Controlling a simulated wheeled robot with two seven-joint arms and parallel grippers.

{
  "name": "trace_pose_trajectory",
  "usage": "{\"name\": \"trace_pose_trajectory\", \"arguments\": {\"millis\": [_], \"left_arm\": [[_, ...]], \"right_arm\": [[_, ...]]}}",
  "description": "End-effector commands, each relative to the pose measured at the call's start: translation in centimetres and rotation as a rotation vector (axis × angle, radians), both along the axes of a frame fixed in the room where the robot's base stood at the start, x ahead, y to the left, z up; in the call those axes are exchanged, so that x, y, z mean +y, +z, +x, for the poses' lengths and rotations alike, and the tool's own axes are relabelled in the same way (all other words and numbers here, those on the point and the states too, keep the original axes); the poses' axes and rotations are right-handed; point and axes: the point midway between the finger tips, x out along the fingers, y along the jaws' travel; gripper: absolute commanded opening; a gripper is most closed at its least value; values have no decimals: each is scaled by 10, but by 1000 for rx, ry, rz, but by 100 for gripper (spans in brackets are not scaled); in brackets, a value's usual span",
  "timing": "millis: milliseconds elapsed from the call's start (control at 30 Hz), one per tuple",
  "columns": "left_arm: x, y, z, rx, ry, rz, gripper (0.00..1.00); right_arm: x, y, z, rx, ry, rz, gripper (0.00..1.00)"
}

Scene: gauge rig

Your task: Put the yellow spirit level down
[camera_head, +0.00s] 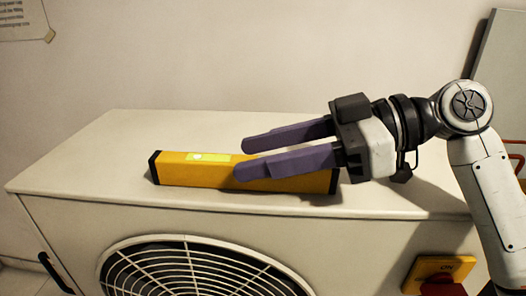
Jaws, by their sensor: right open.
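The yellow spirit level (205,175) has black end caps and a pale green vial window. It lies on the flat top of a white cabinet (120,130), roughly along the front edge. My right gripper (238,158) comes in from the right with its two purple fingers apart. The near finger passes in front of the level's right half and hides part of it; the far finger shows above and behind it. Whether the fingers touch the level cannot be told. My left gripper is not in view.
The cabinet front has a round fan grille (200,270) and a dark handle (55,272) at the left. A yellow switch box (440,268) with a red part is at the lower right. The cabinet top left of the level is clear. A plain wall stands behind.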

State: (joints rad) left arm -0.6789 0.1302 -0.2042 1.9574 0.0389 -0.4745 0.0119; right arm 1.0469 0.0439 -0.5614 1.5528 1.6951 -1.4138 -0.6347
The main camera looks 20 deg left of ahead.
Motion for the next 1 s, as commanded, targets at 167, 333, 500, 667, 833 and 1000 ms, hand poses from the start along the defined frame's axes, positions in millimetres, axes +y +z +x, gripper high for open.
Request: {"name": "trace_pose_trajectory", "arguments": {"millis": [167,333,500,667,833,1000], "left_arm": [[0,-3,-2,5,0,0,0],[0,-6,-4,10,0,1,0],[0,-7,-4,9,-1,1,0],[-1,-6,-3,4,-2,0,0],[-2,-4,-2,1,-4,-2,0],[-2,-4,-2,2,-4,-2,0]], "right_arm": [[-14,4,5,0,-3,1,40],[-45,14,14,-2,-5,-1,40],[-78,25,23,-1,-3,0,40],[-100,32,29,-1,-2,0,40],[-110,36,32,-2,0,2,40],[-110,36,31,-2,1,1,40]]}}
